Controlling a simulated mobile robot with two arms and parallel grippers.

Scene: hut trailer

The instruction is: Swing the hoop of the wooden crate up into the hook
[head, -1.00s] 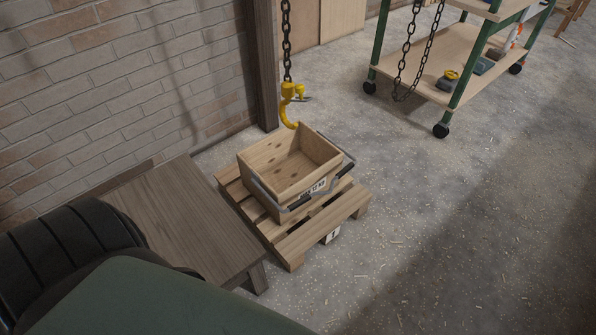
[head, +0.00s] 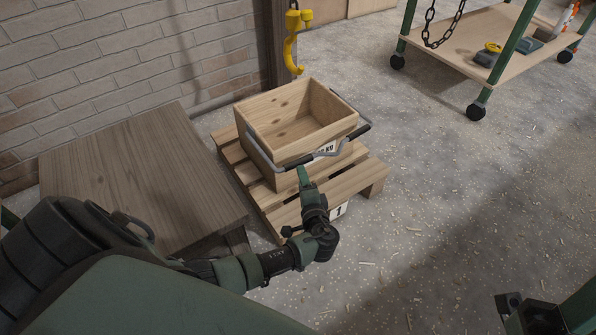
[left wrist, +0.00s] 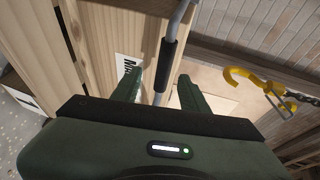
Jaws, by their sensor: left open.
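The wooden crate (head: 277,151) stands open and upright on a pallet. Its grey hoop with black sleeves (head: 298,162) is lowered around the crate's near side. The yellow hook (head: 291,48) hangs above the crate's far side; the left wrist view shows it at right (left wrist: 243,76). My left gripper (head: 303,175) is at the hoop's near bar, just below the black sleeve. In the left wrist view its open fingers (left wrist: 160,84) lie on either side of the bar (left wrist: 159,98). Contact is unclear. Part of my right arm shows at bottom right; its jaw state is unclear.
The pallet (head: 350,182) stands on the concrete floor. A wooden table (head: 135,180) is close at left, before a brick wall (head: 120,70). A wheeled trolley (head: 470,58) stands at back right. The floor right of the pallet is clear apart from shavings.

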